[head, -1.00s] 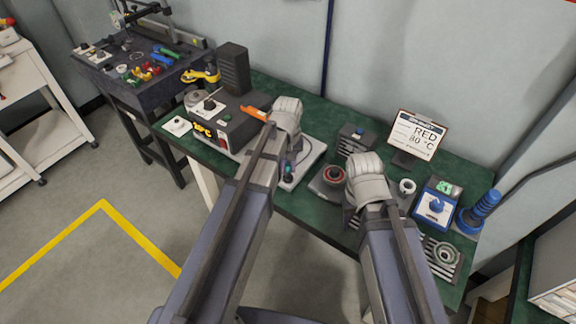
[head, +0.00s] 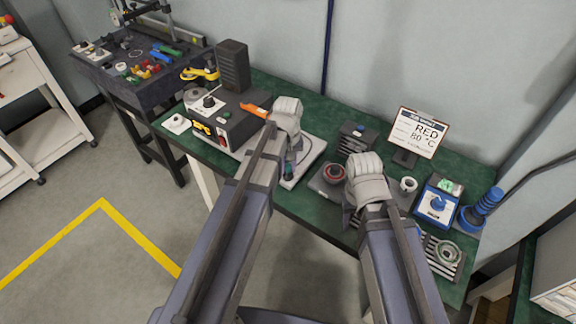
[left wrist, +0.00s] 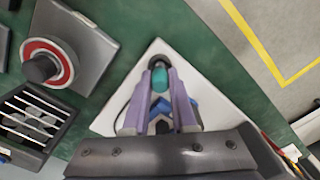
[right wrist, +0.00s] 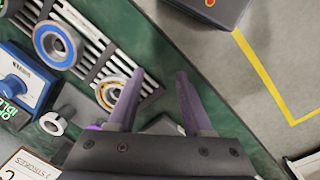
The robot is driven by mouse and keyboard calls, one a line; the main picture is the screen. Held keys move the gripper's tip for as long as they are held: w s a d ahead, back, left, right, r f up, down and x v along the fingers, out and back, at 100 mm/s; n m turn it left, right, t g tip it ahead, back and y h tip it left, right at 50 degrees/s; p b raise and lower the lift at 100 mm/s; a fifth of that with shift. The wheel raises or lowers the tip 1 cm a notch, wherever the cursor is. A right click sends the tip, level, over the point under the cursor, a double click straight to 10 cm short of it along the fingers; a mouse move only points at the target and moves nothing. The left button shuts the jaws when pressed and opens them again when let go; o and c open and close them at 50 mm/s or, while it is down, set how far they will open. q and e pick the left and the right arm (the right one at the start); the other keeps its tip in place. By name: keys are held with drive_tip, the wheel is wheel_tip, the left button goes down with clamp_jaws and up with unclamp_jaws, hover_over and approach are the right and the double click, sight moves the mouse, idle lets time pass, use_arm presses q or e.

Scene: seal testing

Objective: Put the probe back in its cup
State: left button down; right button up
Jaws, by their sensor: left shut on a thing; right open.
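My left gripper (head: 294,147) is low over a pale board on the bench. In the left wrist view its fingers (left wrist: 161,82) are shut on a slim teal piece with a dark round end, which looks like the probe (left wrist: 158,77). The fingers and my arm hide much of it, and I cannot tell whether it touches the board. My right gripper (head: 349,215) is over the front of the bench; in the right wrist view its fingers (right wrist: 161,80) are apart and empty. A small white ring-shaped cup (head: 408,185) stands right of it; I cannot tell whether it is the probe's cup.
The pale board (head: 316,148) lies under my left gripper. A dark box (head: 228,122) stands to its left. A red-ringed dark unit (head: 333,175) is between my grippers. A sign (head: 417,131), a blue device (head: 437,204) and a slotted rack (head: 446,252) are at the right.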

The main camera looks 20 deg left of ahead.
use_arm(q)
drive_tip(key=c, duration=0.6)
unclamp_jaws()
drive_tip(key=shift+c, duration=0.2)
drive_tip(key=shift+r, duration=0.15)
use_arm(e)
drive_tip(key=shift+r, duration=0.1)
use_arm(q)
wheel_tip(320, 180, up, 8)
drive_tip(key=p, duration=0.8)
use_arm(e)
wheel_tip(320, 180, up, 8)
use_arm(q)
drive_tip(key=s+d+m+y, duration=0.1)
drive_tip(key=s+d+m, duration=0.7)
drive_tip(key=s, duration=0.6)
drive_tip(key=shift+s+d+m, duration=0.25)
drive_tip(key=shift+d+m, duration=0.15)
drive_tip(key=shift+d, duration=0.85)
